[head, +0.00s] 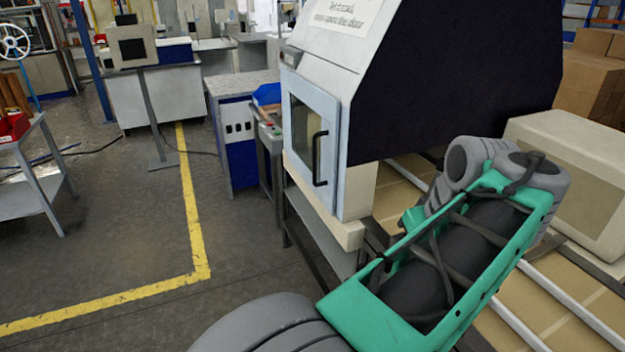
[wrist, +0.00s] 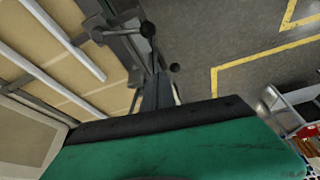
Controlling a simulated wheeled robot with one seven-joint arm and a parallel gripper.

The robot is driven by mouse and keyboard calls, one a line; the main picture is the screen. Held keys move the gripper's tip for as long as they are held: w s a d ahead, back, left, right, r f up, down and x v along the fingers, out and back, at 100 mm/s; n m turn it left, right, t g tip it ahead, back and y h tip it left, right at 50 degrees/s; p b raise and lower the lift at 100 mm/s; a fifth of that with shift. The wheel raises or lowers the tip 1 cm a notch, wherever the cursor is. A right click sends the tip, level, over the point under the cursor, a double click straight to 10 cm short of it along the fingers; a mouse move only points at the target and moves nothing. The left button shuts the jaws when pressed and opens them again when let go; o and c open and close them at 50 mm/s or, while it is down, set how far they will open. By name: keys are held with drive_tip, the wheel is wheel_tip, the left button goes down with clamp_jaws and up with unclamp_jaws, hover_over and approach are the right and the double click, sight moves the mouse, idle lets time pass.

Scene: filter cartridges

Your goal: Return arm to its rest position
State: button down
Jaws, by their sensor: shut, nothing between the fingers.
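My arm shows in the head view as a green link with dark cables, running from the lower middle up to grey joints at the right. The arm is raised and bent in front of a large machine. My gripper does not show in the head view. In the wrist view a broad green part with a black edge, which looks like my own arm, fills the bottom. No gripper fingers can be made out there. No filter cartridge can be made out in either view.
A white and black machine (head: 345,60) with a glazed door (head: 314,150) stands close behind my arm. A beige box-shaped unit (head: 575,170) is at the right. A grey table (head: 25,165) stands at the left. The floor (head: 110,230) inside the yellow line is clear.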

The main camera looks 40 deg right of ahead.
drive_tip(key=w+a+f+n+y, duration=0.2)
drive_tip(key=w+a+f, duration=0.4)
drive_tip(key=w+a, duration=0.65)
drive_tip(key=a+f+n+g, duration=0.15)
drive_tip(key=a+f, duration=0.35)
drive_tip(key=a, duration=0.5)
drive_tip(key=a+f+n, duration=0.2)
drive_tip(key=a+f, duration=0.3)
drive_tip(key=a, duration=0.4)
drive_tip(key=shift+m+t, duration=0.25)
drive_tip(key=shift+t, duration=0.3)
drive_tip(key=w+r, duration=0.1)
drive_tip(key=r, duration=0.1)
drive_tip(key=w+r+p, duration=0.1)
drive_tip(key=w+r, duration=0.1)
drive_tip(key=shift+r, duration=0.1)
